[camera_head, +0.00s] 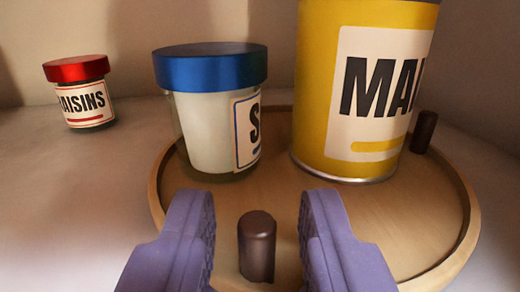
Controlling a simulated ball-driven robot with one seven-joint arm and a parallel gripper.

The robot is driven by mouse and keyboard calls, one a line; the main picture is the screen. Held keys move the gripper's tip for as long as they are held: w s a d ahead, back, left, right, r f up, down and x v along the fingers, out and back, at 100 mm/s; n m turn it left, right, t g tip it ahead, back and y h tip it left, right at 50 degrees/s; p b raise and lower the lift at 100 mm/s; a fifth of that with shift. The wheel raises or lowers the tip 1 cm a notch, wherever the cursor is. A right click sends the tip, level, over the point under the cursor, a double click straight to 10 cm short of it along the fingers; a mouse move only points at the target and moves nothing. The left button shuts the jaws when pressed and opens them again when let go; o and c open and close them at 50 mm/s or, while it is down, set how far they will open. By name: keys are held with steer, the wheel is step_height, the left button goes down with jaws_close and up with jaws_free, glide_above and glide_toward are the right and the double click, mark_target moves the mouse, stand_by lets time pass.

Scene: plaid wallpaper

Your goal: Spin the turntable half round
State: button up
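The turntable (455,250) is a round pale wooden disc with a raised rim, and its near edge runs out of the picture. A short dark brown peg (257,245) stands upright on its near part. A second dark peg (424,132) stands at the far right, beside the yellow tin. My gripper (258,228) is open, with one purple finger on each side of the near peg. A gap shows between the peg and each finger. A blue-lidded jar (205,130) and a tall yellow tin (315,90) stand on the disc.
A small red-lidded jar (80,92) labelled raisins, its first letter cut off, stands off the turntable at the left. The pale surface (60,200) at the left is clear. Pale walls (130,25) close in behind and at the right.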

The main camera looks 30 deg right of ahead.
steer(key=shift+x, duration=0.85)
jaws_close()
